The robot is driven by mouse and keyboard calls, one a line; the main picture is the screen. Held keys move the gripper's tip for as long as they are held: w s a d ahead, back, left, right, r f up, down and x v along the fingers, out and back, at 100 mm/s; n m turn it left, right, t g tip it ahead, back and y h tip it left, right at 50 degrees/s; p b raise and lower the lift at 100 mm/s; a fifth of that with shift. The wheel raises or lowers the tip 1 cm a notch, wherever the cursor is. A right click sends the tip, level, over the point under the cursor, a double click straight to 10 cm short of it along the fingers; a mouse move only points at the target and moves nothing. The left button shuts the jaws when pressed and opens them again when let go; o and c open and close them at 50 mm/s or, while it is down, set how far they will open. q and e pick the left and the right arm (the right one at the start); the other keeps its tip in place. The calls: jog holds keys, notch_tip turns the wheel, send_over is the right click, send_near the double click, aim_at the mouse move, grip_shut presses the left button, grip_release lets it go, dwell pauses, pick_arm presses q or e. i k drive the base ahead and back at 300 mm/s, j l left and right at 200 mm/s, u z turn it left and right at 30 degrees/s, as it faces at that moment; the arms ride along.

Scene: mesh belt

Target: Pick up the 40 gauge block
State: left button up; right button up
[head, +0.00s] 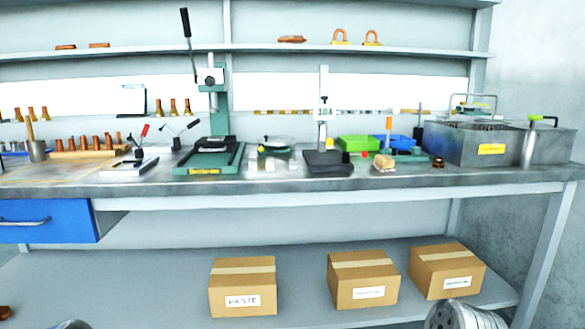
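No block with a readable 40 shows in the head view; the marks are too small to read. Small pale metal pieces (283,163) lie on the bench around a round pan, and I cannot tell whether one is the gauge block. A wooden rack (90,152) with several copper-brown cylinders stands at the left of the bench. A height gauge (324,105) with a small display stands right of the middle on a dark base. Neither of my grippers is in view; only rounded grey parts, probably of my arms, show at the bottom edge.
The grey bench (300,185) runs across the view. It holds a green press (210,155), a green bin (358,143), a blue bin (396,141) and a grey tank (470,148). A blue drawer (45,222) hangs below left. Cardboard boxes (243,285) stand on the lower shelf.

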aim_at(254, 156)
jog(key=i+l, duration=0.45)
jog(key=i+l+u, duration=0.45)
jog(key=l+u, duration=0.3)
jog(key=i+l+u, duration=0.2)
jog(key=u, duration=0.15)
jog(key=l, duration=0.1)
